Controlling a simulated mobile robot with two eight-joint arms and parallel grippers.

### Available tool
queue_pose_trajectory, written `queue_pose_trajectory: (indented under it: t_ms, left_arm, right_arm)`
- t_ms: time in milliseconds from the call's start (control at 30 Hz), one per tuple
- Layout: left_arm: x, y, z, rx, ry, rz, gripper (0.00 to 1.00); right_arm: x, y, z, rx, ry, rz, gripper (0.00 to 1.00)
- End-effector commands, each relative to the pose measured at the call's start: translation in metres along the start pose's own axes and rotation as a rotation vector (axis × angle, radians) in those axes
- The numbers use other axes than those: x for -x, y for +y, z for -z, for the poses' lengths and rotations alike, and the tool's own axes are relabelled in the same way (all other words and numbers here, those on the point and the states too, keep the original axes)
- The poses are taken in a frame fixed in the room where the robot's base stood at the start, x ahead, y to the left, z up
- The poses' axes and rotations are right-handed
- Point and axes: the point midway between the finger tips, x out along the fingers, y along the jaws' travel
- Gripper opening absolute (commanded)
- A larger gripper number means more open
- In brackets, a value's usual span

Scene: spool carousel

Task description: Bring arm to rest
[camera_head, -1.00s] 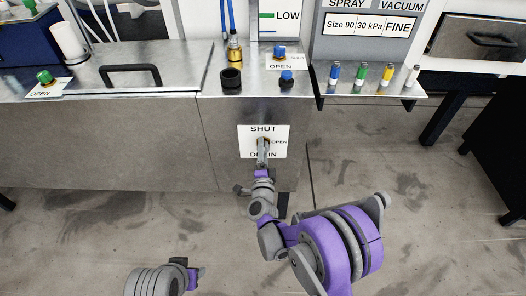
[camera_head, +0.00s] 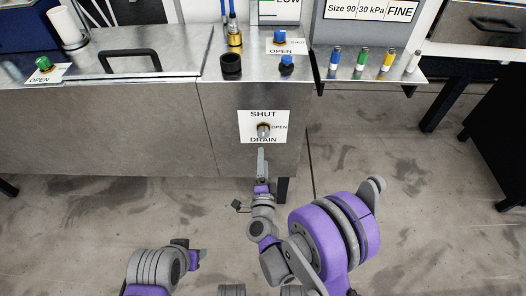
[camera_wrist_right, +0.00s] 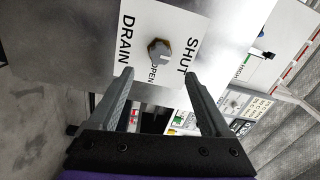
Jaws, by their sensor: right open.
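My right gripper (camera_head: 261,160) is just below and in front of the drain plate (camera_head: 278,120) on the cabinet front. In the right wrist view its two fingers (camera_wrist_right: 160,92) stand apart with nothing between them. The plate, marked SHUT, OPEN and DRAIN, carries a drain knob (camera_head: 263,130), which also shows beyond the fingertips in the right wrist view (camera_wrist_right: 159,50). The gripper does not touch the knob. My left arm (camera_head: 165,265) shows at the bottom left. Its gripper (camera_head: 199,257) is too small and turned away to judge its fingers.
The steel cabinet (camera_head: 120,130) fills the space ahead. Its top holds a black handle (camera_head: 130,58), a green knob (camera_head: 43,63), blue knobs (camera_head: 287,62) and a black cup (camera_head: 231,65). Several coloured vials (camera_head: 361,60) stand on a right-hand shelf. The floor (camera_head: 400,200) at the right is clear.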

Motion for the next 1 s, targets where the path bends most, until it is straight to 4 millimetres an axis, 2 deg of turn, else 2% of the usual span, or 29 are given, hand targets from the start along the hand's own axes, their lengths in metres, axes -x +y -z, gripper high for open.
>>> queue_pose_trajectory:
  t_ms: [633, 767, 867, 1000]
  left_arm:
    - [0.000, 0.000, 0.000, 0.000, 0.000, 0.000, 0.50]
    - [0.000, 0.000, 0.000, 0.000, 0.000, 0.000, 0.50]
    - [0.000, 0.000, 0.000, 0.000, 0.000, 0.000, 0.50]
    - [0.000, 0.000, 0.000, 0.000, 0.000, 0.000, 0.50]
  right_arm:
    - [0.004, -0.002, 0.001, 0.005, -0.004, -0.001, 0.82]
    - [0.001, -0.016, 0.004, 0.067, -0.055, -0.007, 0.82]
    - [0.000, -0.035, 0.009, 0.176, -0.138, -0.025, 0.82]
    - [0.011, -0.056, 0.020, 0.375, -0.290, -0.080, 0.82]
